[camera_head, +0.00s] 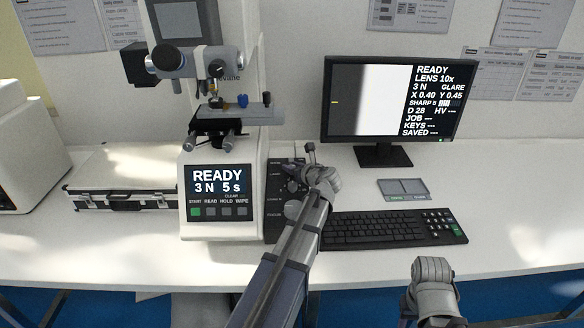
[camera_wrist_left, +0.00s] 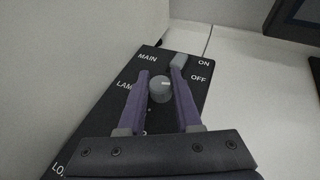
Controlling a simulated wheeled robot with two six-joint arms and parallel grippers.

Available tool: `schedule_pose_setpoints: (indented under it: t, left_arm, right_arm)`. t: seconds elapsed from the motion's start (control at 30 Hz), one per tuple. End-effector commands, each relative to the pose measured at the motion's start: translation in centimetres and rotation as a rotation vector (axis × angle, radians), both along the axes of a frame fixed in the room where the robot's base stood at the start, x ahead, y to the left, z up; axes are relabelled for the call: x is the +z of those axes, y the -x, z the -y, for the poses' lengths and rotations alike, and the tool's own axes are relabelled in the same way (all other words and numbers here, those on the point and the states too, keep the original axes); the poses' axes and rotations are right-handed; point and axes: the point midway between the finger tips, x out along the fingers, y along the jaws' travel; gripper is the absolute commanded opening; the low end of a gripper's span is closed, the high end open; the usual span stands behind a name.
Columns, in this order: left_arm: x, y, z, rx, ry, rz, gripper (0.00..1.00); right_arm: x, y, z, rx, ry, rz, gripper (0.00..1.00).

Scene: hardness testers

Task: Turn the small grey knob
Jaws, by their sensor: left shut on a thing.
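The small grey knob (camera_wrist_left: 160,88) is on a dark control panel (camera_wrist_left: 105,128), seen in the left wrist view beside the labels MAIN, ON and OFF. A light mark shows on its face. My left gripper (camera_wrist_left: 160,76) has one finger on each side of the knob and is shut on it. In the head view my left gripper (camera_head: 318,180) is at the dark panel (camera_head: 276,215) right of the tester, and it hides the knob there. My right gripper (camera_head: 432,272) is low on the right, over the table's front edge, and its finger opening cannot be made out.
The white hardness tester (camera_head: 215,160) shows READY, 3 N, 5 s. A keyboard (camera_head: 385,230) lies right of my left arm, with a monitor (camera_head: 395,100) behind. A silver case (camera_head: 120,185) lies left. A light grey switch (camera_wrist_left: 180,60) is close to the right finger.

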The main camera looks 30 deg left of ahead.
Motion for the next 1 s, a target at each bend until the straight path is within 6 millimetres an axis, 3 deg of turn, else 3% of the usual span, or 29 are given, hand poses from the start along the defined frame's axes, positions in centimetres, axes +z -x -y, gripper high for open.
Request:
schedule_pose_setpoints:
  t: [1.0]
  left_arm:
    - [-0.01,-0.58,0.01,0.864,0.001,-0.001,0.0]
  right_arm:
    - [0.0,0.0,0.0,0.0,0.0,0.0,0.5]
